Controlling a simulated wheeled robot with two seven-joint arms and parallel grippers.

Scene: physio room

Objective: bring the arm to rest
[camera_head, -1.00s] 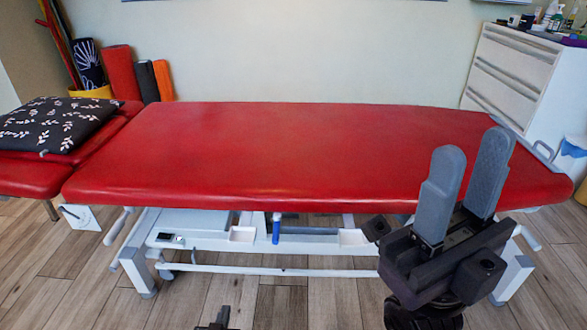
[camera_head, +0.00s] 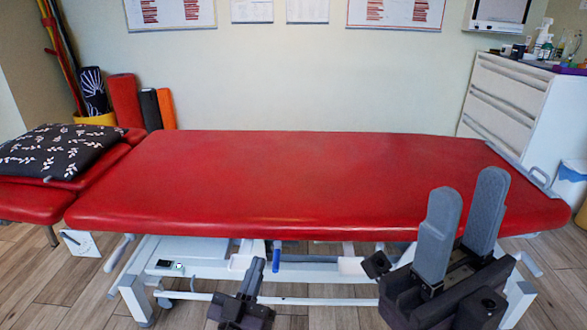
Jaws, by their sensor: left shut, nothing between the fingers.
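My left gripper (camera_head: 255,268) is at the bottom centre of the head view, in front of the treatment table's frame. Its dark fingers point up and are together, with nothing held. My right gripper (camera_head: 468,193) stands at the lower right with its two grey fingers pointing up and a gap between them. It is empty. Its fingers overlap the near right part of the red treatment table (camera_head: 290,180) in the picture. The arms behind both grippers are mostly out of view.
A black patterned cushion (camera_head: 55,152) lies on the red headrest at left. Rolled mats (camera_head: 125,100) stand by the wall. A white drawer cabinet (camera_head: 510,100) with bottles on top stands at right. The red table top is bare. Wooden floor (camera_head: 50,285) shows in front.

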